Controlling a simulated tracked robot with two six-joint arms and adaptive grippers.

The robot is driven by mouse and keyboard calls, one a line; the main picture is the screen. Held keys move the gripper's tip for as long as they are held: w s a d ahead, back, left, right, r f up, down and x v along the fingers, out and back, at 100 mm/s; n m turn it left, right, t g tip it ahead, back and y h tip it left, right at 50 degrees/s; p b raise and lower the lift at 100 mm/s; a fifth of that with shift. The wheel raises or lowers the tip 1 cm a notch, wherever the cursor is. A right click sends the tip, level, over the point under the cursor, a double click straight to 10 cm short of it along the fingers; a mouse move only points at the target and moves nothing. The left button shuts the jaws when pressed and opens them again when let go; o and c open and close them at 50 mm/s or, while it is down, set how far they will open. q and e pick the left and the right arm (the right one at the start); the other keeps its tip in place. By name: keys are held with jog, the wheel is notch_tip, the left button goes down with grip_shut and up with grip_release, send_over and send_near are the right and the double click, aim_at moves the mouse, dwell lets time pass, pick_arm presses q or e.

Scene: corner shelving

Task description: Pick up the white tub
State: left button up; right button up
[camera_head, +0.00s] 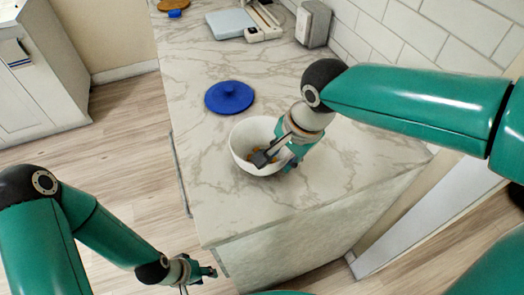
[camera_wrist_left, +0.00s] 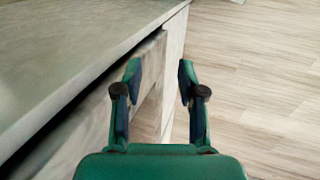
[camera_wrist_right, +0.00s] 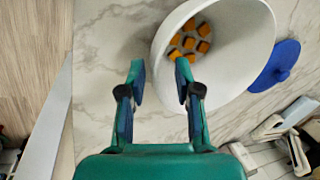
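The white tub (camera_head: 242,137) is a round, open bowl standing upright on the marble counter, with orange cubes inside. It also shows in the right wrist view (camera_wrist_right: 240,70), with the cubes at its bottom. My right gripper (camera_head: 277,160) is at the tub's right side in the head view, one finger over the inside and the other outside the wall. In the right wrist view the gripper (camera_wrist_right: 160,68) is open, and the rim passes between its fingertips; contact is not clear. My left gripper (camera_head: 207,272) is open and empty beside the counter, also seen in its wrist view (camera_wrist_left: 158,75).
A blue lid (camera_head: 229,97) with a knob lies behind the tub. A scale-like device (camera_head: 231,23), a white appliance (camera_head: 262,22) and a grey box (camera_head: 313,23) stand farther back by the tiled wall (camera_head: 420,30). The counter's front (camera_head: 240,205) is clear.

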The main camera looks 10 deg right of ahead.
aim_at(277, 166)
jog(key=shift+p+x, duration=0.3)
jog(key=shift+x, duration=2.5)
jog(key=shift+s, duration=0.1)
grip_shut()
